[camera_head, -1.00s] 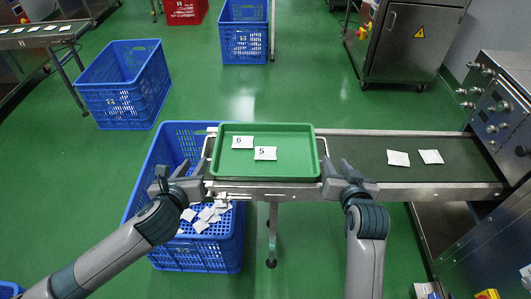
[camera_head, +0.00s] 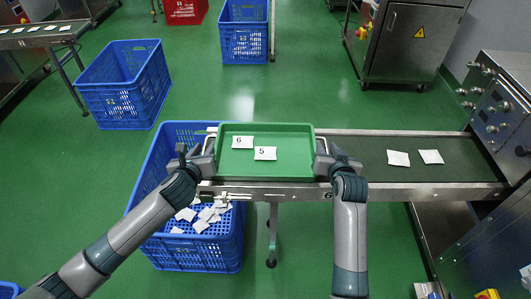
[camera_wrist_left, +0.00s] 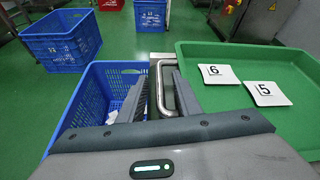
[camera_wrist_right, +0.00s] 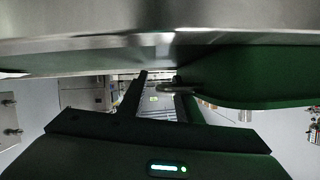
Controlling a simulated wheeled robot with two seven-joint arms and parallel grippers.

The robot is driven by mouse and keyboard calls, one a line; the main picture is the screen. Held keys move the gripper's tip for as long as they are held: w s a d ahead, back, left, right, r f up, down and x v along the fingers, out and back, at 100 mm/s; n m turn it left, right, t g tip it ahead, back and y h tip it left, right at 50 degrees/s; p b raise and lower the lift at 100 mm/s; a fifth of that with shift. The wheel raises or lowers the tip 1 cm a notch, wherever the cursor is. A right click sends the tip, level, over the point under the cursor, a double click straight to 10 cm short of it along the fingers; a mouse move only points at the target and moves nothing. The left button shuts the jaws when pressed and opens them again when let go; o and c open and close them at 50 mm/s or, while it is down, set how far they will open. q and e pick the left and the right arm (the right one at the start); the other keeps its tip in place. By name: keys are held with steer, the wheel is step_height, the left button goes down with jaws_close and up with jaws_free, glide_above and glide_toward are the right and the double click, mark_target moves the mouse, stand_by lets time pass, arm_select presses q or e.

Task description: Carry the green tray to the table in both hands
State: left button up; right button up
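The green tray (camera_head: 290,168) lies on the near end of the conveyor, with white packets marked 6 (camera_head: 243,142) and 5 (camera_head: 265,153) in it. My left gripper (camera_head: 200,155) is at the tray's left side. In the left wrist view its open fingers (camera_wrist_left: 160,92) stand on either side of a metal tray handle (camera_wrist_left: 158,68), with a gap visible. My right gripper (camera_head: 325,158) is at the tray's right side. In the right wrist view its fingers (camera_wrist_right: 160,85) are apart, with a handle (camera_wrist_right: 166,88) between them.
A blue crate (camera_head: 215,255) with loose packets stands under the tray's left side. The conveyor belt (camera_head: 440,175) runs right, carrying two packets, to a machine (camera_head: 500,115). A table-like surface with packets (camera_head: 40,33) is at far left, beside another blue crate (camera_head: 125,85). Green floor is open beyond the conveyor.

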arm_select(q)
jaws_close()
arm_select(e)
jaws_close()
arm_select(q)
steer(key=shift+r, duration=0.2)
arm_select(e)
steer(key=shift+r, duration=0.15)
